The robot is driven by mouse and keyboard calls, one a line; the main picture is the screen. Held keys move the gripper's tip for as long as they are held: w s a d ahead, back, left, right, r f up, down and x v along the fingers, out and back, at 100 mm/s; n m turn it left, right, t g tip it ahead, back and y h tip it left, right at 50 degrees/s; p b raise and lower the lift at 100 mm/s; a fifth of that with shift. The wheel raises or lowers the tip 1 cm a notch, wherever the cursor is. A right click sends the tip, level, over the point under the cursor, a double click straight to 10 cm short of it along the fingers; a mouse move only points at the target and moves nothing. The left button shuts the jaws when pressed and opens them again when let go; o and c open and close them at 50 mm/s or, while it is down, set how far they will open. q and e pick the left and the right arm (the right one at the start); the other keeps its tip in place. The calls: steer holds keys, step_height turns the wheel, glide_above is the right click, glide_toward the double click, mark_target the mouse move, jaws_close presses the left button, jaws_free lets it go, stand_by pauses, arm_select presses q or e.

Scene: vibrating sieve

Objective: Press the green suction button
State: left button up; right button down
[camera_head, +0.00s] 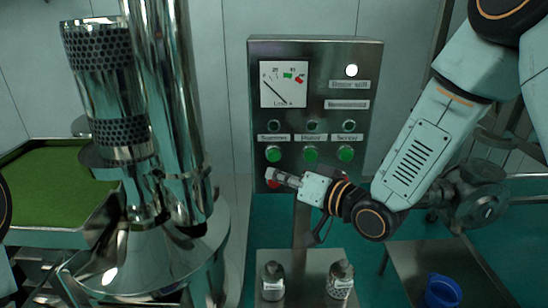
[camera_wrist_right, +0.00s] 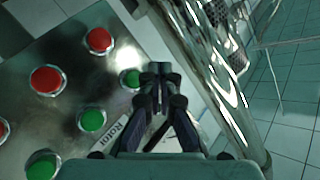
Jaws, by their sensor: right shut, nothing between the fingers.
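The green suction button (camera_head: 273,154) is the left one in a row of three on the steel control panel (camera_head: 373,60). A label sits above it. My right gripper (camera_head: 274,177) is shut and empty, in front of the panel just below this button, over a red button (camera_head: 270,184) that it partly hides. In the right wrist view the closed fingertips (camera_wrist_right: 160,70) appear right beside the green suction button (camera_wrist_right: 131,77), partly covering its edge. I cannot tell whether they touch it. My left gripper is not in view.
Green rotor (camera_head: 310,155) and screw (camera_head: 345,154) buttons are to the right. Red buttons (camera_wrist_right: 46,80) show in the wrist view. A shiny steel column (camera_head: 165,90) stands left of the panel. Two jars (camera_head: 272,283) and a blue cup (camera_head: 441,292) are below.

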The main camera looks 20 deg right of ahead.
mark_target(278, 161)
steer(key=shift+w+d, duration=0.3)
steer(key=shift+w, duration=0.6)
steer(key=shift+w+d, duration=0.3)
steer(key=shift+w, duration=0.6)
steer(key=shift+w, duration=0.1)
steer(key=shift+w+d, duration=0.1)
steer(key=shift+w, duration=0.3)
steer(key=shift+w+d, duration=0.15)
steer(key=shift+w, duration=0.35)
stand_by(0.8)
steer(key=shift+s, duration=0.2)
steer(key=shift+s+a, duration=0.25)
steer(key=shift+s, duration=0.45)
steer(key=shift+s, duration=0.1)
steer(key=shift+s+a+p, duration=0.15)
steer(key=shift+s+a, duration=0.1)
steer(key=shift+s, duration=0.5)
steer(key=shift+s+a+p, duration=0.15)
steer(key=shift+s+a, duration=0.05)
steer(key=shift+s, duration=0.6)
steer(key=shift+s+a+p, duration=0.15)
steer(key=shift+s+a, duration=0.1)
steer(key=shift+s, duration=0.5)
stand_by(1.1)
